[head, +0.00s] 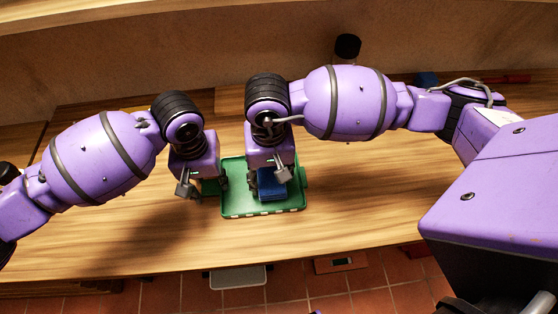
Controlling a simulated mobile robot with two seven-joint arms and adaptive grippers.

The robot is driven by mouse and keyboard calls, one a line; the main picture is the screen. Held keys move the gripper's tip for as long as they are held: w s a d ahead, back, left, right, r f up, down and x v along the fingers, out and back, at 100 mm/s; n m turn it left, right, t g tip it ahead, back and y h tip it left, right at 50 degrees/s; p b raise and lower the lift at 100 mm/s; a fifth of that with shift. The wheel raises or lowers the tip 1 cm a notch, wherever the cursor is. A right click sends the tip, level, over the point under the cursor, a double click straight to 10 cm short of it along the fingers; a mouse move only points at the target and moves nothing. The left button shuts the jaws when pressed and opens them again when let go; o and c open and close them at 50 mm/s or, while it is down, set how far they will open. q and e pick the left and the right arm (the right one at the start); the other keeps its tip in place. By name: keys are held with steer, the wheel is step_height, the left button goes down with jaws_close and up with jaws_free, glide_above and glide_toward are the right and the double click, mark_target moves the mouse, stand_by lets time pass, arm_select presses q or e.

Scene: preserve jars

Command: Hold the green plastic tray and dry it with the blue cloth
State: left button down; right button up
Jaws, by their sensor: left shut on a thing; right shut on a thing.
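The green plastic tray (237,198) lies on the wooden worktop near its front edge. My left gripper (194,196) is at the tray's left side, shut on its edge; the fingers are partly hidden by the wrist. My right gripper (268,181) is above the tray's inside, shut on the blue cloth (271,190). The cloth is a compact blue block over the right part of the tray, partly covered by the gripper. I cannot tell how firmly it presses on the tray floor.
The wooden worktop (362,215) is clear to the right of the tray. A dark jar (347,47) stands at the back by the wall. A small blue thing (427,79) and a red thing (507,79) lie at the back right.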

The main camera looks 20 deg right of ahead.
steer(key=shift+f, duration=0.45)
steer(key=shift+f, duration=0.3)
steer(key=shift+d, duration=0.1)
steer(key=shift+s+d+r, duration=0.2)
steer(key=shift+d, duration=0.6)
steer(key=shift+f, duration=0.2)
steer(key=shift+w+a, duration=0.3)
steer(key=shift+a, duration=0.6)
steer(key=shift+w+a, duration=0.25)
steer(key=shift+a, duration=0.65)
steer(key=shift+r, duration=0.1)
